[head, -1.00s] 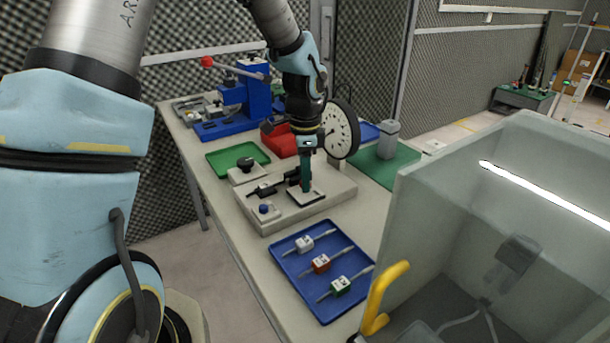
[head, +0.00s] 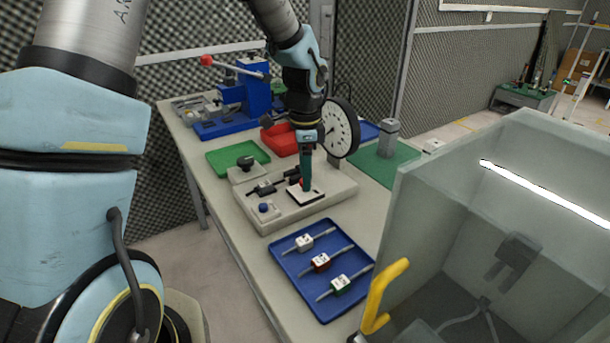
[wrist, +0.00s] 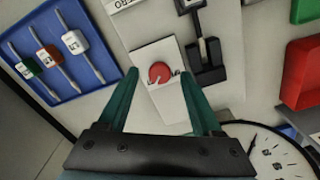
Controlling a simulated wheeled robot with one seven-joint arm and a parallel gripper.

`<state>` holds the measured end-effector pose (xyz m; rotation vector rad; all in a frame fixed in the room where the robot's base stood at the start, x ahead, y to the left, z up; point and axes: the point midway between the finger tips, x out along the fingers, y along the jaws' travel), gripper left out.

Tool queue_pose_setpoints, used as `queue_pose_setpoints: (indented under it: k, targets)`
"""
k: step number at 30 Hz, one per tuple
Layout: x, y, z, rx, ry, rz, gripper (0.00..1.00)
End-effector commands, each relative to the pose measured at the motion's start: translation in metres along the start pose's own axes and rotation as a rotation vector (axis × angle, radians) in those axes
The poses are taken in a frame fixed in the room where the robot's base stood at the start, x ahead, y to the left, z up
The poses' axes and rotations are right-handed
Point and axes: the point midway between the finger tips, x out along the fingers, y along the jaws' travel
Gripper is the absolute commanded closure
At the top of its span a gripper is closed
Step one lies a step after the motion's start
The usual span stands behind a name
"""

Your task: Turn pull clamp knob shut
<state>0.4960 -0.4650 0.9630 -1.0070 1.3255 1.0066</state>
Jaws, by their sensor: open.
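A round red knob (wrist: 160,72) sits on a white plate (wrist: 158,52) in the wrist view. My gripper (wrist: 157,76) is open, with one green finger on each side of the knob in that view. I cannot tell whether the fingers touch it. In the head view my gripper (head: 305,187) points down over the white plate (head: 306,196), and its fingers mostly hide the knob. A black clamp (head: 272,187) lies beside the plate on the pale base block (head: 335,196). It also shows in the wrist view (wrist: 207,62).
A blue tray (head: 318,306) with several small labelled blocks lies in front. A blue knob (head: 264,208) and a black knob (head: 246,162) stand to the left. A dial gauge (head: 341,128), red bin (head: 280,140) and green tray (head: 220,162) are behind. A grey walled box (head: 425,215) is at right.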

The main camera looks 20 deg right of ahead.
Motion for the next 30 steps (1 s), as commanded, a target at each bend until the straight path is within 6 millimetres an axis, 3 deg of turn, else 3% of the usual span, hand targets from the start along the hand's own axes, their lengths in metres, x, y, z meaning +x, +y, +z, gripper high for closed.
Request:
queue_pose_setpoints:
  k: [15, 21, 30]
  targets:
    - [-0.089, -0.001, 0.0, -0.001, 0.002, -0.004, 0.33]
    - [-0.099, 0.0, 0.0, 0.0, 0.0, 0.0, 0.33]
    - [-0.1, 0.0, 0.0, 0.0, 0.0, 0.0, 0.33]
